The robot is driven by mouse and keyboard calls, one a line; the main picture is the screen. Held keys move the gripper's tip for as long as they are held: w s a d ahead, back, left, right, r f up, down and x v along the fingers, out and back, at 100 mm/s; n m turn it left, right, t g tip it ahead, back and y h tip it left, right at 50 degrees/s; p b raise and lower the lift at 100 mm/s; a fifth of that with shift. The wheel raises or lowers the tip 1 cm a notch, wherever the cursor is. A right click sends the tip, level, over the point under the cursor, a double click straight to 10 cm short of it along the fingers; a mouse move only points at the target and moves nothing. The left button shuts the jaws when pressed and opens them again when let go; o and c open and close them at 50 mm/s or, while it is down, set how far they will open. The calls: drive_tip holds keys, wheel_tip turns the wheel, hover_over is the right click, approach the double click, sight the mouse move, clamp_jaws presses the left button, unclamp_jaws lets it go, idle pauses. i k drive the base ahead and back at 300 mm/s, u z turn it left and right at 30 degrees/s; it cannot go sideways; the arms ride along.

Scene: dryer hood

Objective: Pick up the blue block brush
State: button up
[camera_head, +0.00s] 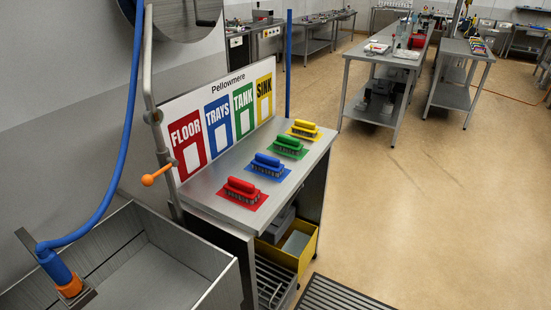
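The blue block brush (267,162) lies bristles down on a blue mat on the steel counter (223,202). It is second from the front in a row of brushes, between the red brush (241,188) and the green brush (288,142). Nothing touches it from above. My gripper is not in view.
A yellow brush (304,127) sits at the far end of the row. A coloured sign board (214,113) stands behind the counter. A steel sink (150,272) with a blue hose (128,130) and an orange-handled pipe is at left. Open floor (430,220) lies to the right.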

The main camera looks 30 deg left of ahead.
sight(267, 164)
drive_tip(key=i, duration=2.6)
drive_tip(key=u, duration=2.55)
